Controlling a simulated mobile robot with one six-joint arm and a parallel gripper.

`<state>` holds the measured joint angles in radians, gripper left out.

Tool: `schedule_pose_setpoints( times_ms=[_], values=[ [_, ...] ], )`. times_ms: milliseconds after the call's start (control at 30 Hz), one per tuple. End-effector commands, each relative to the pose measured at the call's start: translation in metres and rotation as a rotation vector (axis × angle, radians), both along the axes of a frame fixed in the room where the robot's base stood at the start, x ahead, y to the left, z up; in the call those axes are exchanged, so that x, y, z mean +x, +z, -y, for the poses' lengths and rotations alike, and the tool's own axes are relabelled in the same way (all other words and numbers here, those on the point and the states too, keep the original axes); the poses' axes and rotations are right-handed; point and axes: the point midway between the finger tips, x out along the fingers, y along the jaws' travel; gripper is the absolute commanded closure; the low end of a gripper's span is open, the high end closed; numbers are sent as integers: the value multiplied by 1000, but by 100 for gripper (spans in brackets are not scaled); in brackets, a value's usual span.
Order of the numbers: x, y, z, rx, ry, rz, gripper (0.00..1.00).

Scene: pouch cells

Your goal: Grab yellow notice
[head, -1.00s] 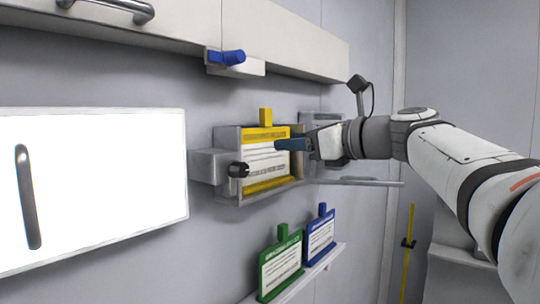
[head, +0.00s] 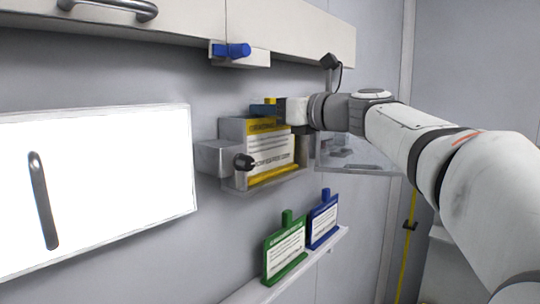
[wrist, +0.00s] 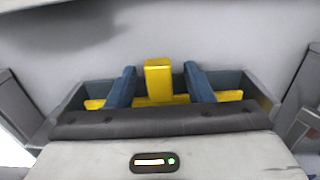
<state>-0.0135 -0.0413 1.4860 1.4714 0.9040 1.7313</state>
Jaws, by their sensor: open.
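The yellow notice (head: 268,150) stands upright in a grey wall holder (head: 235,184), with printed white paper on its front. Its yellow top tab (wrist: 158,80) sticks up between the two blue fingers of my gripper (wrist: 160,86) in the wrist view. The fingers are open, one on each side of the tab, with a gap on both sides. In the head view my gripper (head: 270,107) is at the top of the notice, and its fingers partly hide the tab.
A green notice (head: 285,247) and a blue notice (head: 323,221) stand on a shelf below. A cabinet (head: 180,30) with a blue knob (head: 238,50) hangs above. A black knob (head: 243,162) is at the holder's front left. A white panel (head: 100,190) is at left.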

Motion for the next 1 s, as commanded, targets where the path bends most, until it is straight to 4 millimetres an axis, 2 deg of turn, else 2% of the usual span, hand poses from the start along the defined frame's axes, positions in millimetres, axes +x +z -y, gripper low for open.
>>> schedule_pose_setpoints(
  times_ms=[67,600,1000],
  values=[
    [0,0,0,0,0,0,55],
    [0,0,1,0,-1,0,99],
    [0,0,2,0,-2,0,100]
  ],
)
